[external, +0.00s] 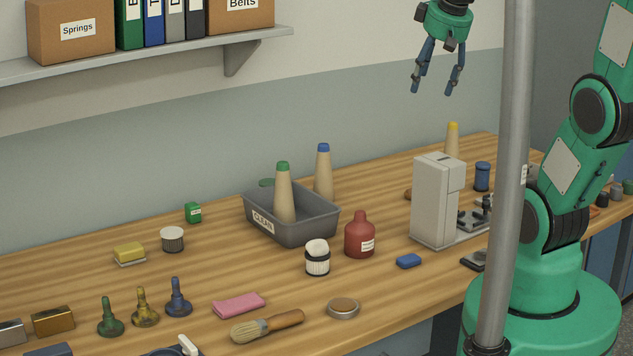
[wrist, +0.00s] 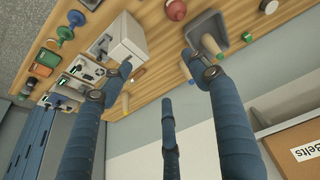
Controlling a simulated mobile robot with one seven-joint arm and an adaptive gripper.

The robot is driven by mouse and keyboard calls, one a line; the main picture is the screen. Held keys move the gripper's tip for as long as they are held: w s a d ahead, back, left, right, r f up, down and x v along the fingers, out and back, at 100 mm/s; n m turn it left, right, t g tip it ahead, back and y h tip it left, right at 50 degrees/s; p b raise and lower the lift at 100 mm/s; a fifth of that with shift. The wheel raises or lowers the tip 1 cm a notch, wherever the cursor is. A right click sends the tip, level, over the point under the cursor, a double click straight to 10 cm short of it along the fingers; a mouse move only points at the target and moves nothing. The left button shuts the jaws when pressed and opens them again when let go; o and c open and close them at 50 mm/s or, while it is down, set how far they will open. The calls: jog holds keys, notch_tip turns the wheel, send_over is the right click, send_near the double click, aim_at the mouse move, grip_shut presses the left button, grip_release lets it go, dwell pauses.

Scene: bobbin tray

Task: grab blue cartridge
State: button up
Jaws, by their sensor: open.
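A small dark-blue cylinder (external: 482,176) stands upright on the bench, right of the white machine. A low blue block (external: 408,260) lies in front of that machine. A tan cone with a blue top (external: 323,172) stands behind the grey tray; which blue thing is the cartridge I cannot tell. My gripper (external: 432,90) hangs high above the bench, fingers down, open and empty, touching nothing. In the wrist view its blue fingers (wrist: 158,62) are spread wide, with the bench beyond them; I cannot clearly pick out the blue cylinder there.
The grey tray (external: 308,234) holds a green-topped cone (external: 284,195). The white machine (external: 433,205) and yellow-topped cone (external: 452,142) stand on the right. A red bottle (external: 360,238) and white-topped jar (external: 317,260) stand mid-bench. A grey pole (external: 507,150) crosses the view. A shelf (external: 180,52) is upper left.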

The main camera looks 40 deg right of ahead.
jog(key=w+d+n+g+p, duration=0.1)
jog(key=w+d+p, duration=0.1)
jog(key=w+d, duration=0.85)
jog(key=n+g+p, duration=0.3)
jog(key=g+p, duration=0.1)
send_over(476, 164)
notch_tip(476, 164, down, 27)
jog(key=shift+r+y, duration=0.1)
jog(key=shift+y, duration=0.2)
jog(key=shift+a, duration=0.1)
jog(key=shift+f+b, duration=0.3)
jog(key=shift+f, duration=4)
